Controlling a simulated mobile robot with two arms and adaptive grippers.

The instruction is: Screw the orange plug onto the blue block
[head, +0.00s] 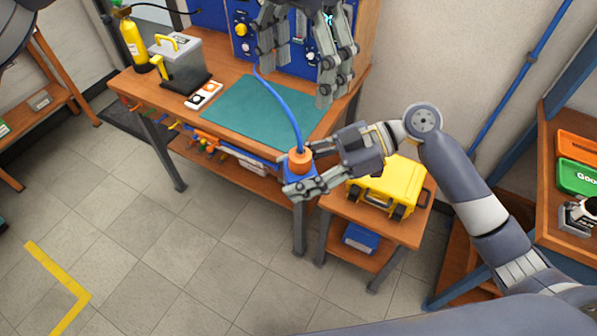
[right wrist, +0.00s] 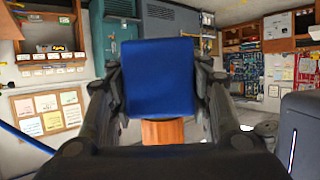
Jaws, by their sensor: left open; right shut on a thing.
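The blue block (head: 290,172) is held by my right gripper (head: 302,172) in front of the workbench's near right corner, clear of the surfaces. It also fills the middle of the right wrist view (right wrist: 160,78), between the two fingers. The orange plug (head: 300,160) sits upright on top of the block, with a blue hose (head: 291,112) rising from it. Its orange side shows below the block in the right wrist view (right wrist: 162,131). I cannot tell how far it is screwed in. My left gripper (head: 297,83) is open and empty, higher up, above the bench's back.
The workbench (head: 222,78) carries a green mat (head: 262,108), a switch box (head: 203,95), a grey case (head: 180,62) and a yellow cylinder (head: 134,42). A yellow case (head: 388,183) stands on a small side table (head: 395,228) right of the block. The floor at left is clear.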

